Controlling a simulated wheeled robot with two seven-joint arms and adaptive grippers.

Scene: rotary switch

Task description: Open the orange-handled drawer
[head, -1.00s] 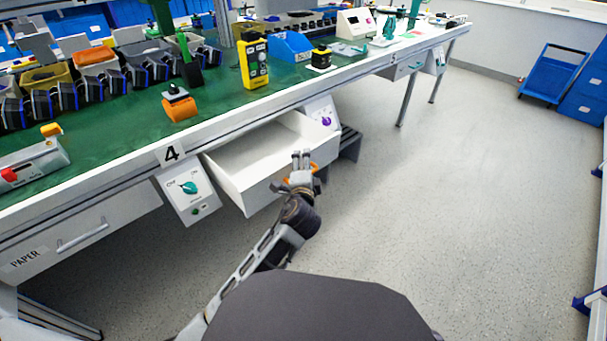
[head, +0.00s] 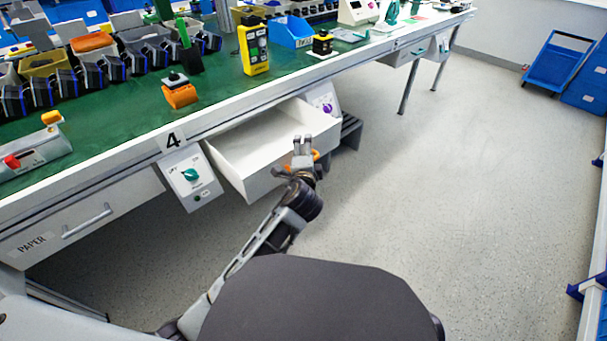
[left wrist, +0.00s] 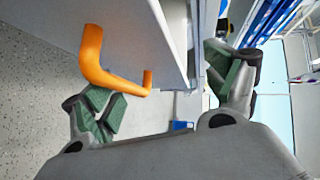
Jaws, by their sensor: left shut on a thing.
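The white drawer (head: 268,138) under the green-topped workbench is pulled well out, and its empty inside shows. Its orange handle (head: 316,155) is on the front, partly hidden by my left gripper (head: 303,143). My left gripper is at the drawer front, shut on the handle. In the left wrist view the orange handle (left wrist: 120,78) runs across the drawer's white front (left wrist: 145,40), near the left finger. The fingers look spread there, and the exact contact is hard to see. My right gripper is not in view.
A closed drawer labelled PAPER (head: 80,225) is at the left. A panel with a green rotary knob (head: 190,175) and one with a purple knob (head: 326,108) flank the open drawer. A dark slatted thing (head: 350,130) stands behind it.

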